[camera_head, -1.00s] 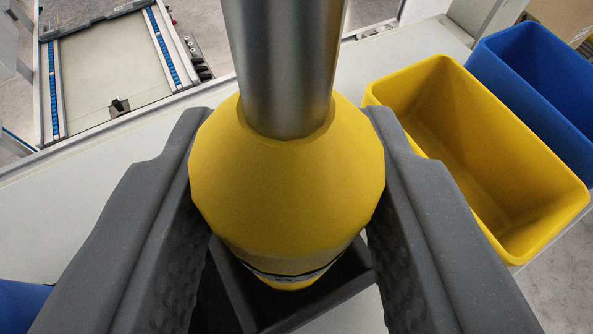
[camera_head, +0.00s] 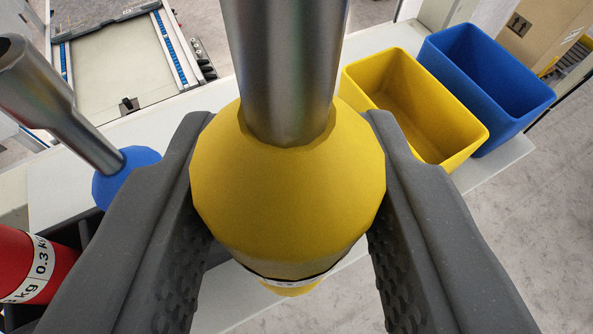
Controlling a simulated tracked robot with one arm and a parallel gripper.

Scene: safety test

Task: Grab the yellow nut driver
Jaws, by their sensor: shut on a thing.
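The yellow nut driver (camera_head: 287,195) fills the middle of the view, with a round yellow handle and a thick grey metal shaft (camera_head: 284,65) rising out of the top of the picture. My gripper (camera_head: 288,215) is shut on its yellow handle, one dark grey finger on each side. A dark band with a pale label shows low on the handle. The lower end of the handle is mostly hidden below the bulge.
A blue-handled driver (camera_head: 122,172) and a red item labelled 0.3 kg (camera_head: 30,268) stand at left. An empty yellow bin (camera_head: 468,150) and a blue bin (camera_head: 530,105) are at right on the white table (camera_head: 215,98). A conveyor-like frame (camera_head: 110,75) lies beyond. A cardboard box (camera_head: 535,35) is at far right.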

